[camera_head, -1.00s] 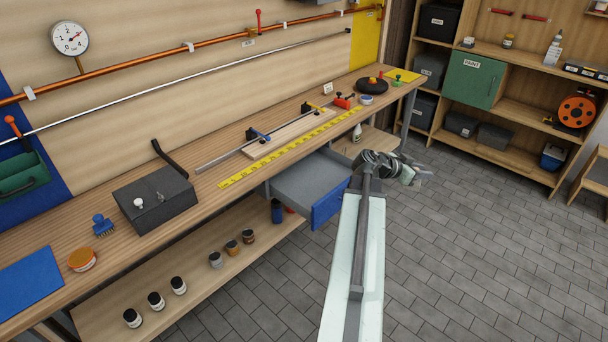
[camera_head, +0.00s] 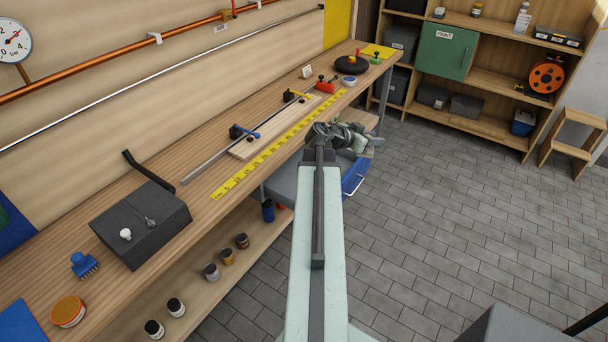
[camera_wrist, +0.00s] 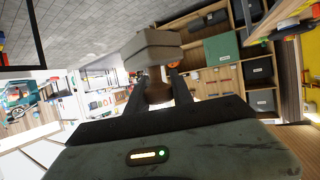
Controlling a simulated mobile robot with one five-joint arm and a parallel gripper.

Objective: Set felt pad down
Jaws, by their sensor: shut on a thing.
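My gripper (camera_wrist: 155,76) is shut on a grey-beige block with a brown grip, which I take to be the felt pad (camera_wrist: 152,47). The brown grip sits between the two dark fingers and the block extends past their tips. In the head view my gripper (camera_head: 362,144) is at the far end of my outstretched arm, in the air by the bench's front edge. The held pad is too small there to make out clearly.
The wooden workbench (camera_head: 115,225) carries a dark box (camera_head: 140,222), a yellow ruler (camera_head: 285,143), a clamped board (camera_head: 255,140) and a black disc (camera_head: 351,66). An open blue-fronted drawer (camera_head: 355,177) lies below my gripper. Shelves (camera_head: 505,98) stand at the back right.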

